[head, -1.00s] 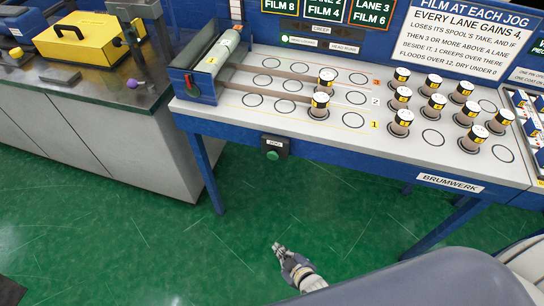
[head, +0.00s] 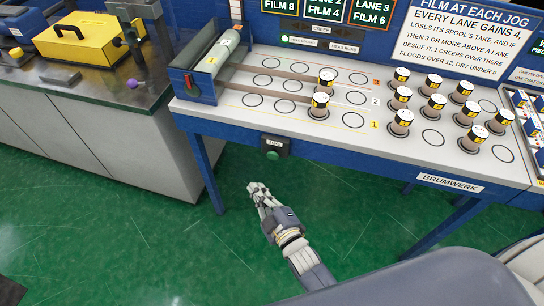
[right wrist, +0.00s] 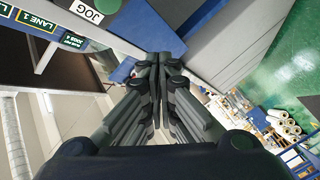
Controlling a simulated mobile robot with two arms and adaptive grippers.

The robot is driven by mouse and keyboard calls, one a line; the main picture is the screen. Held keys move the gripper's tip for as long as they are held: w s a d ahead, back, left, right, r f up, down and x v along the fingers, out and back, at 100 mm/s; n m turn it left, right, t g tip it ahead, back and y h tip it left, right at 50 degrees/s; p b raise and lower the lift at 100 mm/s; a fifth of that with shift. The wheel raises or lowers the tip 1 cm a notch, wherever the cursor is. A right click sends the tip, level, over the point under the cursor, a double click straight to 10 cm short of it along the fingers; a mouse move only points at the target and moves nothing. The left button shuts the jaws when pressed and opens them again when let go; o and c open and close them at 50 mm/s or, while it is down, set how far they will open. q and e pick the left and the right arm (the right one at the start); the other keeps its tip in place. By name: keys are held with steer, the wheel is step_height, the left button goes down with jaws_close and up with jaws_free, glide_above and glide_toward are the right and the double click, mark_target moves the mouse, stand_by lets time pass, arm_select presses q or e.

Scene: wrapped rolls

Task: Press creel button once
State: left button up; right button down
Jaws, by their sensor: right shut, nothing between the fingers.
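A green push button (head: 272,155) sits on a small dark box with a white label on the front edge of the white-topped table (head: 300,122). In the right wrist view the label reads JOG (right wrist: 87,11), at the top left; part of the box is cut off there. My right gripper (head: 256,187) is shut and empty. It is in front of the table, below and slightly left of the button in the head view, apart from it. Its closed fingertips (right wrist: 160,60) point toward the blue table frame in the wrist view. My left gripper is not in view.
Several wrapped rolls (head: 403,117) stand on the table's marked circles. A clear-covered roller (head: 216,55) lies at its left end. A blue table leg (head: 207,172) stands left of my gripper. A grey cabinet (head: 130,130) with a yellow case (head: 80,38) is at left. Green floor is open.

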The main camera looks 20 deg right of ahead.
mark_target(273, 156)
steer(key=w+d+b, duration=0.2)
steer(key=w+d, duration=0.2)
steer(key=w, duration=0.3)
steer(key=shift+w+d, duration=0.25)
steer(key=shift+d, duration=0.05)
stand_by(1.4)
steer(key=shift+w+d, duration=0.25)
steer(key=shift+w, duration=0.1)
steer(key=shift+w+d, duration=0.45)
steer(key=shift+w, duration=0.35)
stand_by(1.2)
steer(key=shift+s, duration=0.15)
steer(key=shift+s+a, duration=0.7)
steer(key=shift+s, duration=0.3)
